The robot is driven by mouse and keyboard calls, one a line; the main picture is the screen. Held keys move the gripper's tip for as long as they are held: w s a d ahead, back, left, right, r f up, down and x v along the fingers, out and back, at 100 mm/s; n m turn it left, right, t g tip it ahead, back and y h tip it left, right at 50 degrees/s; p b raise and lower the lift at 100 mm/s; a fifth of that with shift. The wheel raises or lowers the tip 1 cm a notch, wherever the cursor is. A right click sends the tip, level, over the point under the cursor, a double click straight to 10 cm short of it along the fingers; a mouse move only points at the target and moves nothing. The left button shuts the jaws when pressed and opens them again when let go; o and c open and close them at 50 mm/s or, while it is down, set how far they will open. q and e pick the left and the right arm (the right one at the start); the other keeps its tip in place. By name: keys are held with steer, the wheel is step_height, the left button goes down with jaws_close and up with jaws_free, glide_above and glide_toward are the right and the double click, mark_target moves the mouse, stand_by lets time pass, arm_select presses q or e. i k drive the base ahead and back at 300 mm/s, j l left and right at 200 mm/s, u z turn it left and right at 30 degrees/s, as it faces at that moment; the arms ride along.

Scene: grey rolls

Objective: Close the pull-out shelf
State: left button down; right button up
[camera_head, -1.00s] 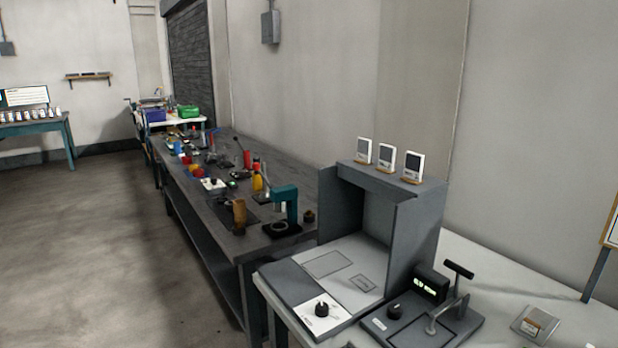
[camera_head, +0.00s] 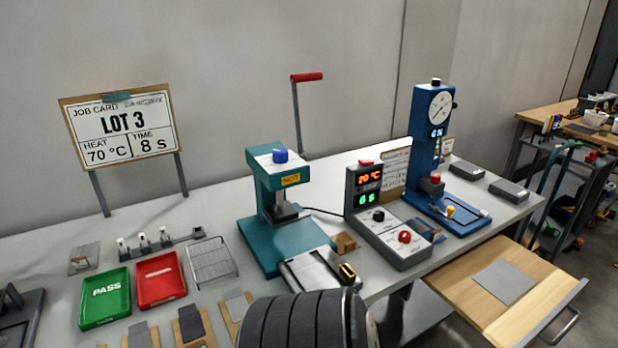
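The pull-out shelf (camera_head: 470,299) is a light wooden board sticking out from under the right part of the grey-white bench. It is pulled out. Its front edge, at the lower right, has a pale strip and a metal bar handle (camera_head: 566,327). A flat grey square sheet (camera_head: 506,281) lies on the shelf. No fingers of my left or right gripper show in the head view.
The bench (camera_head: 213,218) carries a teal press (camera_head: 281,243), a control box (camera_head: 385,234) and a blue gauge stand (camera_head: 430,149) behind the shelf. Green (camera_head: 104,302) and red (camera_head: 161,279) trays lie left. Another wooden table (camera_head: 545,112) stands far right. Floor shows right of the shelf.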

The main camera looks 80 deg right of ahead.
mark_target(511, 295)
steer(key=z, duration=4.25)
steer(key=l, duration=0.15)
